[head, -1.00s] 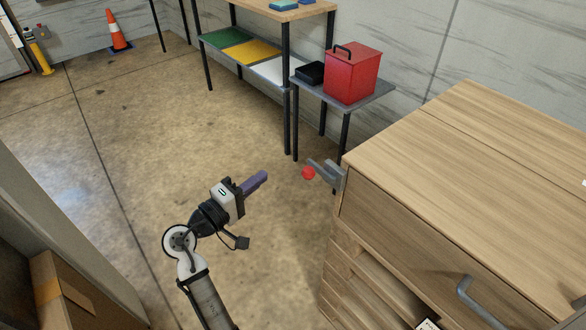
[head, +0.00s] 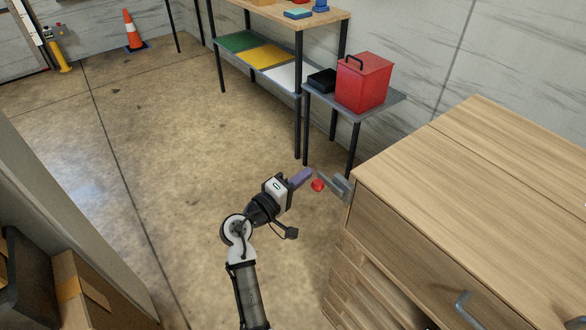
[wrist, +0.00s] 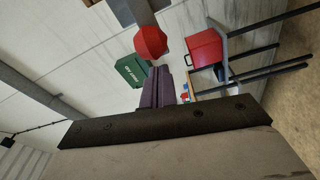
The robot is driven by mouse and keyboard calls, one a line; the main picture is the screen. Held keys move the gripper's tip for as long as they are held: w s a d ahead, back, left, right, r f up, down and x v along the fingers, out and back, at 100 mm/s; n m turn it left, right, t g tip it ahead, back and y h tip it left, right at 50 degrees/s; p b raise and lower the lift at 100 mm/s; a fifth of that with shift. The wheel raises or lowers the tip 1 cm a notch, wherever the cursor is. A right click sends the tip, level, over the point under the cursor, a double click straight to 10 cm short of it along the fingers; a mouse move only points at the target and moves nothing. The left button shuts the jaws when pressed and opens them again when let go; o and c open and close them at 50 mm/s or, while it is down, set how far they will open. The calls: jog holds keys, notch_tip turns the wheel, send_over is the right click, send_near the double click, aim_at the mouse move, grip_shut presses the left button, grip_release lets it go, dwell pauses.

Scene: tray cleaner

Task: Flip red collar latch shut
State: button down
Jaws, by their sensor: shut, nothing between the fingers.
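My gripper (head: 308,172) has purple fingers and is shut and empty. In the head view its tips are just up and left of the red collar. In the wrist view my gripper's fingers (wrist: 163,72) end just below the collar in the picture. I cannot tell whether they touch it.
The wooden cabinet (head: 470,180) fills the right side, with a grey drawer handle (head: 462,312). A red box (head: 364,82) and a black tray (head: 322,80) stand on a small grey table behind. A cardboard box (head: 85,290) is at lower left. The floor left of my arm is clear.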

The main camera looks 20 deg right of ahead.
aim_at(331, 185)
jog(key=shift+s+d+f, duration=0.1)
jog(key=shift+s, duration=0.45)
jog(key=shift+s+d+f, duration=0.1)
jog(key=shift+s+d, duration=0.2)
jog(key=shift+s, duration=0.6)
jog(key=shift+s+d+r, duration=0.1)
jog(key=shift+s+d, duration=0.25)
jog(key=shift+s, duration=0.5)
jog(key=shift+s+d+f, duration=0.1)
jog(key=shift+s+d, duration=0.2)
jog(key=shift+s, duration=0.6)
